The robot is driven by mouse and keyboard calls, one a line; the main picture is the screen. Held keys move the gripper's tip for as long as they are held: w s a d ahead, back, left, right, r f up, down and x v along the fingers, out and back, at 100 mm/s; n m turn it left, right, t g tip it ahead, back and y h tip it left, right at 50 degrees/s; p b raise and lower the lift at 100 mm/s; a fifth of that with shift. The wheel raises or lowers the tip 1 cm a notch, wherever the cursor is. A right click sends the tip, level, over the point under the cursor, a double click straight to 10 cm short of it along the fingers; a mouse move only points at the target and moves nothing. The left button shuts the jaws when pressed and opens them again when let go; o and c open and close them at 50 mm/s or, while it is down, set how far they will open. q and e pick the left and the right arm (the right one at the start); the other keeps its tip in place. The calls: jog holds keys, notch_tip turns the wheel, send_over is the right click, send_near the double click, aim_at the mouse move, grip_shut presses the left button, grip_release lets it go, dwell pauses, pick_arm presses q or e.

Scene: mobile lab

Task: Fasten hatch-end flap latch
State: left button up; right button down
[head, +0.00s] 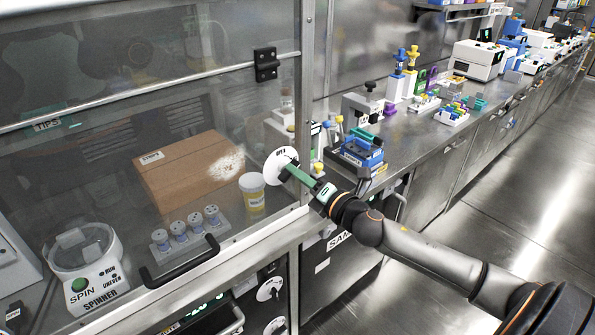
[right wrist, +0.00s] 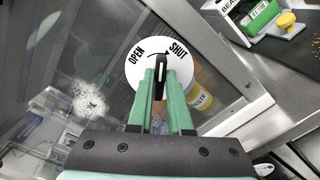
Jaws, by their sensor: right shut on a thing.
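The latch is a round white dial (head: 276,174) on the right part of the glass hatch front, beside the metal post. In the right wrist view the dial (right wrist: 150,43) reads OPEN at left and SHUT at right, with a curved arrow between them. Its black handle (right wrist: 162,69) points up, between the two words. My right gripper (head: 291,169) reaches the dial from the right. In the right wrist view its green fingers (right wrist: 161,84) are closed around the handle. The fingers hide the handle's lower part. My left gripper is not in view.
Behind the glass are a cardboard box (head: 185,172), a yellow-labelled waste jar (head: 253,193), a vial rack (head: 188,236) and a spinner (head: 85,262). A black bar handle (head: 180,271) crosses the hatch front. The metal post (head: 306,90) stands close to my gripper. The aisle floor at right is clear.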

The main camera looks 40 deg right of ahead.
jog(key=shift+d+f+m+p, duration=0.15)
jog(key=shift+m+p, duration=1.05)
jog(key=shift+m, duration=2.1)
jog(key=shift+f, duration=0.1)
jog(key=c, duration=0.8)
grip_release()
jog(key=shift+c, duration=0.2)
jog(key=shift+s, duration=0.1)
jog(key=s+b, duration=0.1)
jog(key=s, duration=1.1)
jog(key=shift+s+d, duration=0.15)
jog(key=shift+d, duration=0.25)
